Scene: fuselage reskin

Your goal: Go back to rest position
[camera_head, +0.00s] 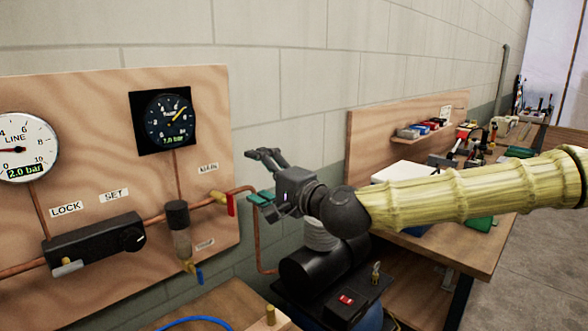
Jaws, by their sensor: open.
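My gripper (262,177) is open and empty. It is in front of the grey block wall, just right of the wooden panel (80,110). Its fingers point left, close in the picture to the red valve handle (229,203) on the copper pipe; I cannot tell the distance in depth. My arm, in a yellow-green ribbed sleeve, reaches in from the right edge and hides part of the workbench behind it.
The panel carries a white LINE gauge (22,147), a black gauge (166,121), a black regulator (97,243) and a blue valve handle (197,274). A black machine (320,272) with a red switch stands below my gripper. A cluttered workbench (478,245) is at right. Grey floor is clear beyond it.

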